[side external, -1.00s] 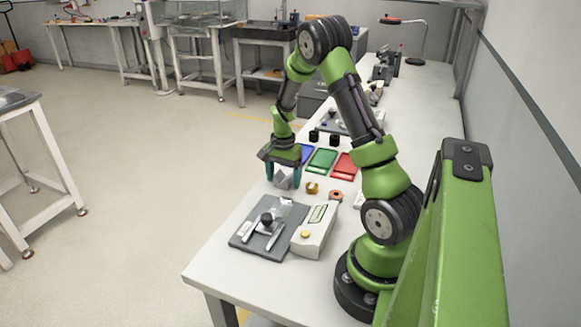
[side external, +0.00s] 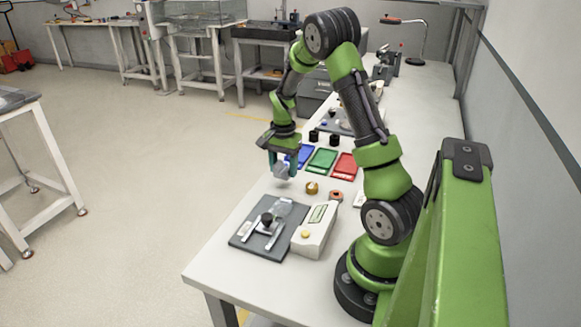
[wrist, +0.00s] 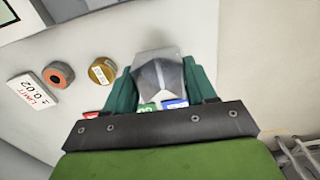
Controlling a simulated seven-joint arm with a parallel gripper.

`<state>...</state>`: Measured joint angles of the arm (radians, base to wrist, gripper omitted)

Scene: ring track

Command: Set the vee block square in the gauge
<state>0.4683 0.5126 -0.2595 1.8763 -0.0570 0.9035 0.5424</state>
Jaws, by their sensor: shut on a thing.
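The vee block (side external: 281,172) is a small grey faceted piece. My gripper (side external: 283,170) is shut on it, with a teal finger on either side, and holds it above the bench behind the gauge. In the wrist view the block (wrist: 158,73) sits between the fingertips, its ridged faces toward the camera; its seating in the fingers is partly hidden. The gauge (side external: 245,236) is a dark grey plate with light bars and a black knob near its middle. The block is apart from it.
A white box with a yellow button (side external: 305,234) stands at the gauge's right. A brass ring (side external: 312,188) and an orange ring (side external: 336,196) lie nearby. Blue, green (side external: 322,160) and red (side external: 344,166) trays lie behind. A limit card (wrist: 33,91) lies beside the rings.

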